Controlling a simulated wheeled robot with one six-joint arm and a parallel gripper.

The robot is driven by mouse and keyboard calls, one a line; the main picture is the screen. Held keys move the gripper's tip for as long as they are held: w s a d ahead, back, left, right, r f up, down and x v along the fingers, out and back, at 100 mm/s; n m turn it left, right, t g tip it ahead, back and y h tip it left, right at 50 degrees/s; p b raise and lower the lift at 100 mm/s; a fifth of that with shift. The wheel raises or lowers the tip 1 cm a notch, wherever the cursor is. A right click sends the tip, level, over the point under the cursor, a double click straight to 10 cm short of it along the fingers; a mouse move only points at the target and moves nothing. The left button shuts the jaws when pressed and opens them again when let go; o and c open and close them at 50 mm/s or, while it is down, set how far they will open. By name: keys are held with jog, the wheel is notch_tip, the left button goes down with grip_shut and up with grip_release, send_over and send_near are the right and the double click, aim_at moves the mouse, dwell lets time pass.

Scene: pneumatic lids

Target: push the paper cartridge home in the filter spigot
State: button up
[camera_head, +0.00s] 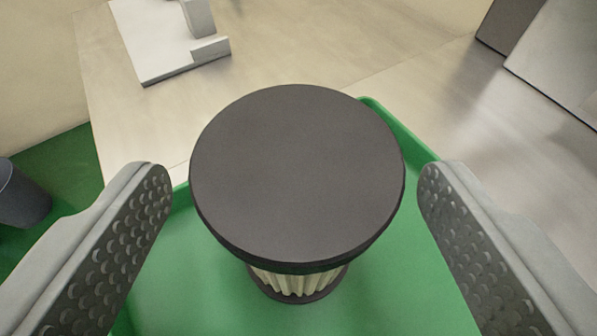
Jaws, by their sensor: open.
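The paper cartridge (298,170) stands upright, with a wide dark round cap on top and cream pleated paper showing below it. A smaller dark ring is at its foot. It stands on or over a green tray (400,300). My gripper (295,195) is open, with one textured finger on each side of the cap and a gap to it on both sides. The filter spigot is not recognisable in this view.
A pale grey bracket-like fixture (165,40) stands on the light worktop (330,45) at the back left. A grey box-like body (555,60) is at the upper right. A dark cylinder (22,195) stands at the left edge on green.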

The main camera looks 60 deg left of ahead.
aim_at(297, 146)
jog(key=x, duration=0.4)
jog(key=shift+w+a, duration=0.2)
jog(key=shift+c, duration=0.3)
jog(key=c, duration=1)
jog(key=shift+r, duration=0.1)
notch_tip(297, 146, up, 10)
jog(key=shift+f, duration=0.1)
